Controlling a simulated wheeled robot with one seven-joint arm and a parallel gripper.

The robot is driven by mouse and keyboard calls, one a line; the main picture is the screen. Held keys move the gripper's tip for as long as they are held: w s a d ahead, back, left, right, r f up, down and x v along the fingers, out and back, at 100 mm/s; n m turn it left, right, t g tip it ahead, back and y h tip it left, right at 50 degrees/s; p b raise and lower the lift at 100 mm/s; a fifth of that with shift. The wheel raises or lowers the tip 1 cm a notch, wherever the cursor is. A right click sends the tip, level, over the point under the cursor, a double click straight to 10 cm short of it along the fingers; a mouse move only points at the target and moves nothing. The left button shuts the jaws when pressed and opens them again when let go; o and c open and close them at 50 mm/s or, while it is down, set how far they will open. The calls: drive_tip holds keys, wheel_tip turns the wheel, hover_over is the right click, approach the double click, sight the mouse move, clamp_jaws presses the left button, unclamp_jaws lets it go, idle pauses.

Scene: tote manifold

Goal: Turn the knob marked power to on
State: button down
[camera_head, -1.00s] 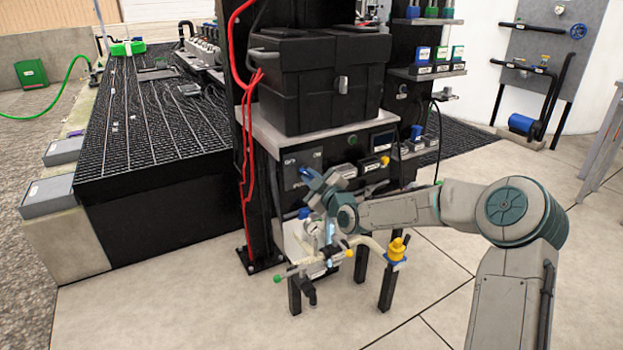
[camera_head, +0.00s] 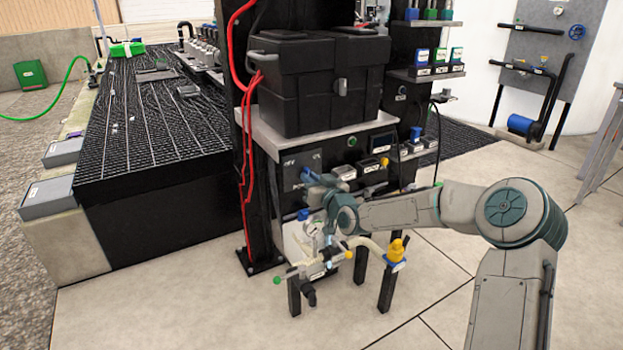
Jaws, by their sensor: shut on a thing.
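A dark control panel (camera_head: 290,163) with small pale markings, too small to read, is set below the grey shelf. My gripper (camera_head: 309,178) is at the lower right part of this panel, reaching in from the right. Its jaws are shut on a knob at the panel face. The knob is hidden by the jaws and wrist, so its pointer and its label cannot be read.
A black case (camera_head: 320,85) sits on the shelf above. Small labelled devices (camera_head: 345,172) stand just right of my gripper. A low stand with pipes, a gauge and a yellow fitting (camera_head: 397,250) is below my wrist. Red cables (camera_head: 246,150) hang at left.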

drive_tip(key=shift+w+d+m+p, duration=0.1)
drive_tip(key=shift+m+p, duration=0.2)
drive_tip(key=shift+m, duration=1.55)
drive_tip(key=shift+d+m+p, duration=0.1)
drive_tip(key=shift+m+p, duration=0.15)
drive_tip(key=shift+m, duration=1.6)
drive_tip(key=c, duration=1.4)
unclamp_jaws()
drive_tip(key=shift+c, duration=0.2)
drive_tip(key=shift+a, duration=0.1)
drive_tip(key=p+v, duration=0.3)
drive_tip(key=v, duration=1.1)
